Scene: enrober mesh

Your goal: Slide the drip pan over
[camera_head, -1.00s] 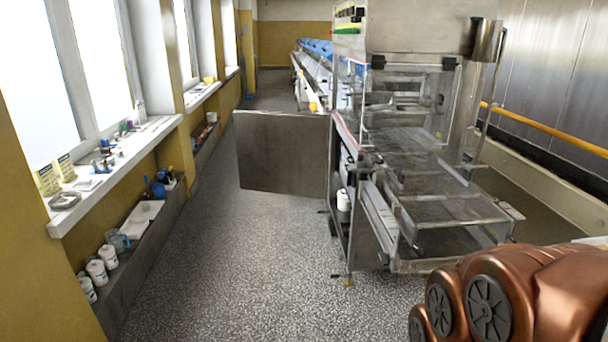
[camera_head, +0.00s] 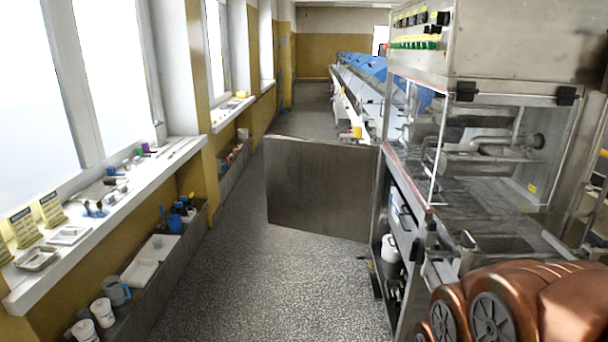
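The enrober machine (camera_head: 510,45) stands at the right, a steel cabinet with clear panels around its inside. Its open lower side shows shelves with a white container (camera_head: 389,249). A grey steel door (camera_head: 318,188) stands swung out from its side across the aisle. I cannot make out the drip pan for certain. My copper-coloured arm covers the lower right corner, in front of the machine's near end. My gripper is not in view.
A windowsill (camera_head: 120,200) with small items runs along the left wall. Below it a grey trough (camera_head: 165,270) holds bottles and white cups. The speckled floor between is clear up to the door. A long conveyor with blue covers (camera_head: 372,72) runs behind.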

